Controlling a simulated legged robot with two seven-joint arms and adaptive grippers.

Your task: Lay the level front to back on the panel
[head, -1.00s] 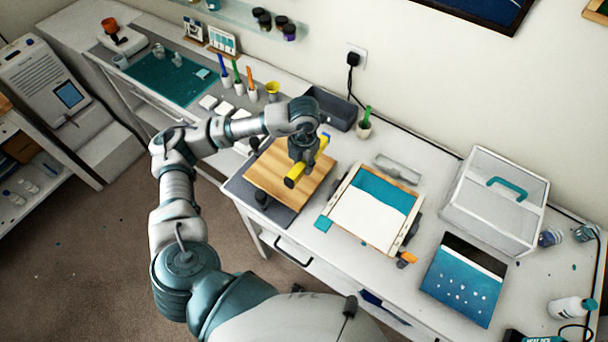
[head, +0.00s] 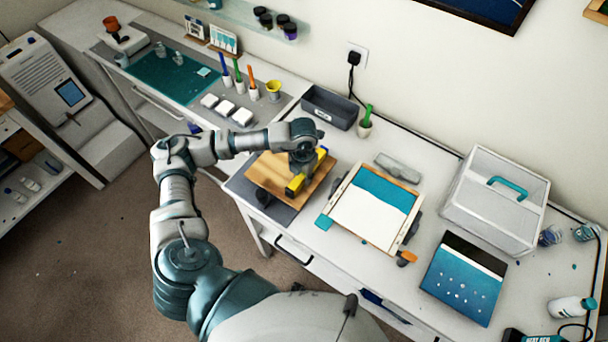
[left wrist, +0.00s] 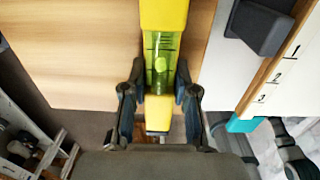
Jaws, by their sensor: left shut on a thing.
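The yellow level (head: 295,185) is in my left gripper (head: 302,168) over the wooden panel (head: 262,170). In the left wrist view, the level (left wrist: 163,18) runs up and down the picture between the two fingers of the gripper (left wrist: 160,95), with its green vial facing the camera. The panel (left wrist: 75,50) lies under it, and the level is near the panel's right edge. I cannot tell whether the level touches the panel. The gripper hides part of the level in the head view. My right gripper does not show.
The panel stands on a dark mat (head: 240,188). To its right is a wood-framed board (head: 367,212) with white and teal areas. A grey bin (head: 328,108) stands behind. A white case (head: 495,200) and a blue-black sheet (head: 463,280) are farther right.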

